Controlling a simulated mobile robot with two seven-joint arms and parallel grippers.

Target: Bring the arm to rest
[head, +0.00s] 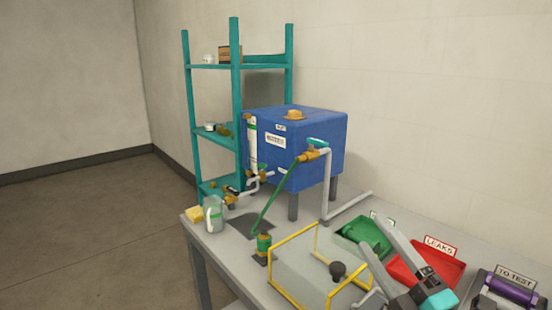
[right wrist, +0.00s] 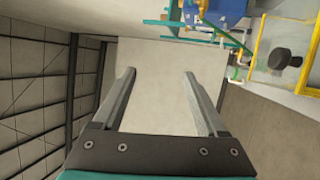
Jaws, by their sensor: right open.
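My right gripper (head: 373,235) comes in at the lower right of the head view. Its two grey fingers are spread and point up and to the left, in front of the green bin (head: 362,238) and red bin (head: 440,266). In the right wrist view the right gripper (right wrist: 159,75) is open, with nothing between its fingers and bare wall behind. My left gripper is in neither view.
The grey table (head: 215,250) bears a blue tank (head: 318,150) with pipes, a glass jug (head: 214,214), a yellow sponge (head: 194,214) and a yellow-framed clear box (head: 300,270). A purple cylinder (head: 510,292) lies at right. A teal shelf (head: 236,100) stands behind. Floor at left is clear.

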